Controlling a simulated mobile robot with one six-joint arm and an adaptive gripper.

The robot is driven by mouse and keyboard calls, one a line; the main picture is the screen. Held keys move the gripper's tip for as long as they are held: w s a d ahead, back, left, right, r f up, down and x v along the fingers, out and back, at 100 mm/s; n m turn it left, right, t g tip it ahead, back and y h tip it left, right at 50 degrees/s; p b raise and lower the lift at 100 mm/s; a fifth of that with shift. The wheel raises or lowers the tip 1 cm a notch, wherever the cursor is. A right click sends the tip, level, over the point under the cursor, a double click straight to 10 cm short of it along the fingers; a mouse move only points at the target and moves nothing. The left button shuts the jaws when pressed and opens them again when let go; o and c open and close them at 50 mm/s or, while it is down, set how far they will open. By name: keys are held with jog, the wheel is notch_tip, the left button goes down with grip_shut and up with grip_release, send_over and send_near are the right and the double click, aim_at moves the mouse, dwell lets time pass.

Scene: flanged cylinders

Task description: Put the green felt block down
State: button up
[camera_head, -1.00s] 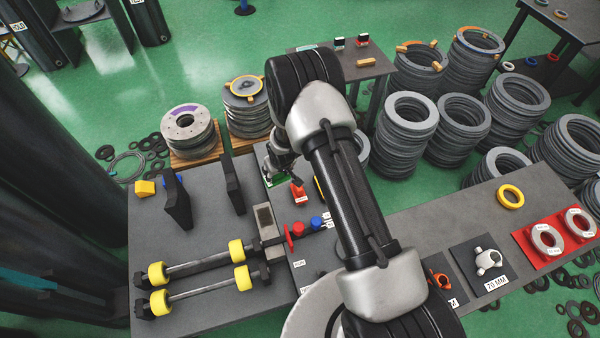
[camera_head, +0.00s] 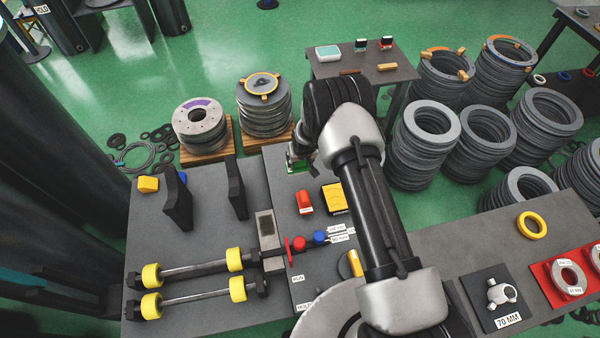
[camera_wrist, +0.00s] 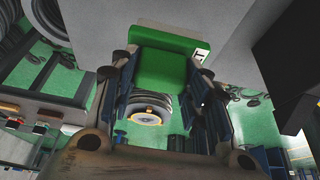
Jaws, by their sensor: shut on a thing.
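The green felt block (camera_wrist: 160,72) sits between the two fingers of my gripper (camera_wrist: 162,92) in the wrist view, and the gripper is shut on it. A brighter green face or strip (camera_wrist: 163,37) shows just behind the block, with a white label beside it; I cannot tell whether it is part of the block. In the head view a little green (camera_head: 293,166) shows at the back edge of the dark bench, left of my arm. My arm hides most of the gripper there, and whether the block touches the bench is unclear.
Ring stacks on pallets stand behind; more stacks stand at right.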

aim_at(300, 170)
jog(key=shift+w+f+b, duration=0.1)
jog(key=shift+f+b, duration=0.8)
jog(key=shift+f, duration=2.65)
jog(key=shift+f, duration=0.1)
jog(key=o, duration=1.3)
jog(key=shift+c, duration=0.2)
jog(key=p+v, duration=0.4)
jog(key=v, duration=0.8)
